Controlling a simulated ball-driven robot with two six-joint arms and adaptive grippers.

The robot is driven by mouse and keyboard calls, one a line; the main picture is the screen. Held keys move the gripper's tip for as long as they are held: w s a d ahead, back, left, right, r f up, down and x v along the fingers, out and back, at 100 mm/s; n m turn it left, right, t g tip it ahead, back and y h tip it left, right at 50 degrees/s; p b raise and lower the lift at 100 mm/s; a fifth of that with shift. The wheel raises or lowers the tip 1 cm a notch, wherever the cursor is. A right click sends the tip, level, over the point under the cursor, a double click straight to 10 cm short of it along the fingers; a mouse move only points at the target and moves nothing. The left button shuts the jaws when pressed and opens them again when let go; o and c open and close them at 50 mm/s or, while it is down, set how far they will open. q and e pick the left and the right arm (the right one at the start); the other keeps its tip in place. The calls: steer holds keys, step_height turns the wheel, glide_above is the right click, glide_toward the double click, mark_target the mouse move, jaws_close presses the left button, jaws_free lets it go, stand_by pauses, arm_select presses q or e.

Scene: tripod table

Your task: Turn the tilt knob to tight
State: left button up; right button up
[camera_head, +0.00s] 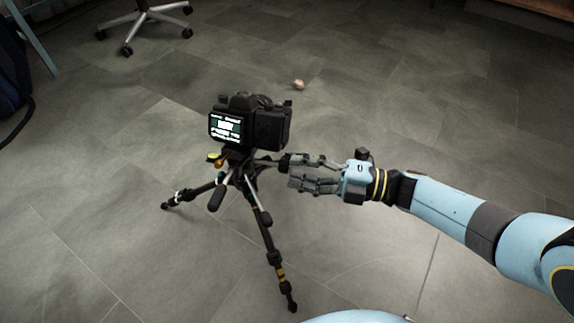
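A black camera (250,122) with a lit rear screen is mounted on a black tripod (262,225) that stands on the floor. A small yellow-topped part (214,157) and an orange part show at the left of the tripod head, under the camera. A grey handle-like rod (266,161) sticks out to the right of the head. I cannot tell for sure which part is the tilt knob. My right gripper (287,172) comes from the right, its fingers apart, with the tips close to the rod's end. Contact cannot be made out. My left gripper is not in view.
The tripod legs spread over the grey tiled floor, one to the left and one towards me. A wheeled chair base (145,22) stands at the back left. A small round pinkish object (299,84) lies on the floor behind the camera. The floor around is mostly clear.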

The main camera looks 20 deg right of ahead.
steer(key=v, duration=0.8)
steer(key=shift+d, duration=0.2)
steer(key=shift+s, duration=0.15)
